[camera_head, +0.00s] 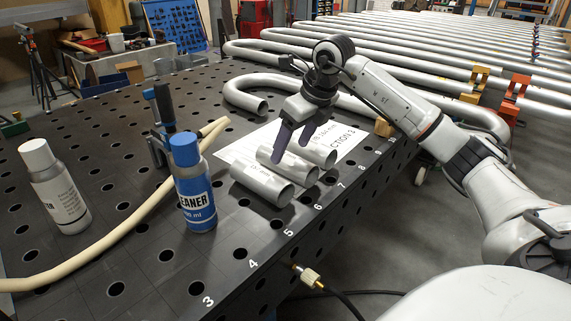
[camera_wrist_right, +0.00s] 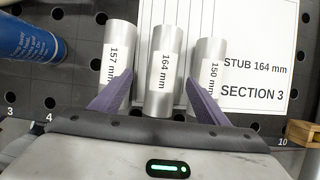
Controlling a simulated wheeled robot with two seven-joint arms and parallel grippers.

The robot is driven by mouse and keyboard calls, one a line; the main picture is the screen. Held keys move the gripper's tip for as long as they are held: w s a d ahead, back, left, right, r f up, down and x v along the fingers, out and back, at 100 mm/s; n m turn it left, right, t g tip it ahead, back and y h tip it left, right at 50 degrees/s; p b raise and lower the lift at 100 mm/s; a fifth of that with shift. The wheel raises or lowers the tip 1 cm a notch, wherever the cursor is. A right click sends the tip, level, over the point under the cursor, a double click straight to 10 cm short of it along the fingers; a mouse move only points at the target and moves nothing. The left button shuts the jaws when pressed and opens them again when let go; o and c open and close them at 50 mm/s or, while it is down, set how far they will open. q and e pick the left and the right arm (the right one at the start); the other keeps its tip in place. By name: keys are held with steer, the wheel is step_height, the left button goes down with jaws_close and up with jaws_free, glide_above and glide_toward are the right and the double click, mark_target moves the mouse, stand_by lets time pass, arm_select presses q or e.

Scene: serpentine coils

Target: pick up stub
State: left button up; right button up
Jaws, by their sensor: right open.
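Three short metal pipe stubs lie side by side on the dark perforated table. In the right wrist view they are marked 157 mm (camera_wrist_right: 120,60), 164 mm (camera_wrist_right: 163,75) and 150 mm (camera_wrist_right: 211,65). In the head view they show as the front stub (camera_head: 262,184), the middle stub (camera_head: 292,166) and the back stub (camera_head: 318,153). A white sheet (camera_wrist_right: 262,50) reads "STUB 164 mm SECTION 3". My right gripper (camera_head: 292,150) is open and empty, pointing down above the stubs. In its wrist view the fingers (camera_wrist_right: 160,95) appear either side of the 164 mm stub. My left gripper is not seen.
A blue cleaner can (camera_head: 194,190) and a white-and-grey bottle (camera_head: 54,187) stand left of the stubs. A cream hose (camera_head: 125,222) crosses the table. A clamp (camera_head: 163,120) stands behind the blue can. A bent pipe (camera_head: 248,98) lies at the back. A small wooden block (camera_head: 383,127) sits near the right edge.

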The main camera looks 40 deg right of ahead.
mark_target(289, 155)
steer(key=x, duration=0.5)
steer(key=shift+d+f, duration=0.1)
steer(key=shift+d, duration=0.2)
steer(key=c, duration=1.5)
